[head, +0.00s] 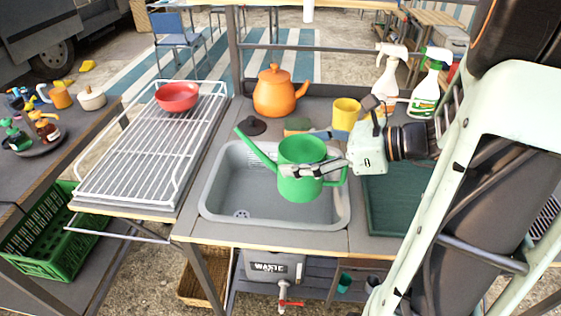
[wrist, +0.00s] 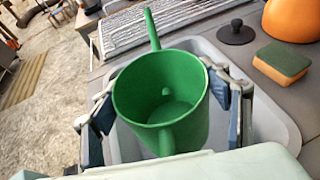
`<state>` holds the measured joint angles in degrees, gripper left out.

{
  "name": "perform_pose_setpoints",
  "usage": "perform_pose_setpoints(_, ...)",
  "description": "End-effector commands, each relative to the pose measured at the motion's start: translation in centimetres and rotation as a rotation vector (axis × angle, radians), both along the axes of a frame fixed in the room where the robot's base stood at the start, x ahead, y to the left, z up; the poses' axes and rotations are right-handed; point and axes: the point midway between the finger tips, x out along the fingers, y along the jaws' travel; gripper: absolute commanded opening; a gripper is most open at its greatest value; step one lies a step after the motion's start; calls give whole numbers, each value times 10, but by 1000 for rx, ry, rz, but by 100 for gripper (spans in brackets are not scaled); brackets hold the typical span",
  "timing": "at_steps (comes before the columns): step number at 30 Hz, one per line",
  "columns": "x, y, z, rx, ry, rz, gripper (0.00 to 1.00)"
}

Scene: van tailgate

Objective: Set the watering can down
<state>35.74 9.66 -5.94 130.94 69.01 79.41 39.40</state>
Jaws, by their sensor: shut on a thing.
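The green watering can (head: 301,183) is upright over the grey sink (head: 215,212), with its spout pointing up and to the left. My gripper (head: 312,152) reaches in from the right and is shut on the can's body. In the wrist view, the can (wrist: 160,95) shows its open top, and it looks empty. The two fingers of my gripper (wrist: 160,108) are on opposite sides of the can. The can's underside appears to be above the sink floor, but the exact gap cannot be told.
A white wire rack (head: 140,150) with a red bowl (head: 177,96) lies left of the sink. An orange teapot (head: 274,95), a yellow cup (head: 346,114), a sponge (wrist: 282,62) and a dark lid (wrist: 236,32) stand behind it. A dark green tray (head: 385,205) is right. Spray bottles (head: 428,90) stand at the back.

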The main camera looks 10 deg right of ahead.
Motion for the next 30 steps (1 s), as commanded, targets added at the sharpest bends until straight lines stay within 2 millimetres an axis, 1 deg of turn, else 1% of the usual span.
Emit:
perform_pose_setpoints(1, 7, 3, -17, 3, 6, 3, 44)
perform_pose_setpoints(3, 18, 6, -29, 3, 5, 1, 44)
perform_pose_setpoints(7, 31, 9, -43, 1, 2, 1, 44)
perform_pose_setpoints(14, 40, 12, -54, 1, 1, 1, 44)
perform_pose_setpoints(16, 45, 14, -62, 2, 2, 1, 44)
perform_pose_setpoints(19, 44, 13, -80, 3, 4, -1, 44)
perform_pose_setpoints(21, 44, 13, -87, 2, 3, 0, 44)
perform_pose_setpoints(30, 44, 13, -89, 0, 0, 0, 44)
